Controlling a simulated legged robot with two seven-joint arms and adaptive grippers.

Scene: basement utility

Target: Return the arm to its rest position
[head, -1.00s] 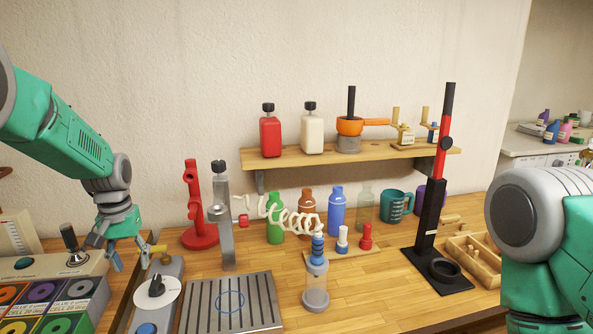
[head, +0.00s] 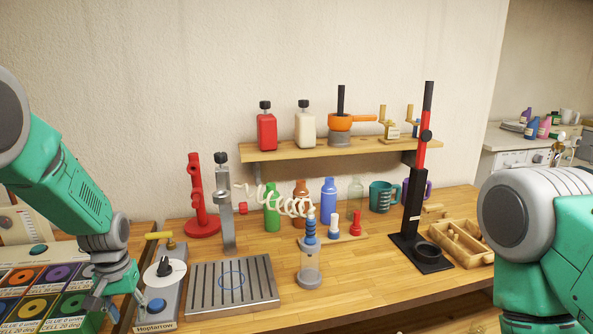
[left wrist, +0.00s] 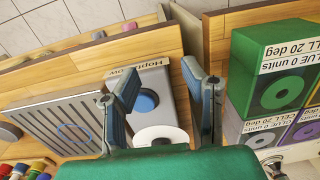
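My left gripper (head: 108,300) is low at the left in the head view, over the front left corner of the bench by the colour-labelled panel. In the left wrist view my left gripper (left wrist: 160,75) has its two fingers apart with nothing between them. Beyond them lies the grey Hoptarrow unit (head: 152,318), with a blue button and a white dial. The unit also shows in the left wrist view (left wrist: 152,78). My right arm fills the right edge of the head view; its gripper cannot be made out.
The panel with coloured rings (head: 50,290) is close beside my left gripper. A shelf (head: 350,149) holds bottles.

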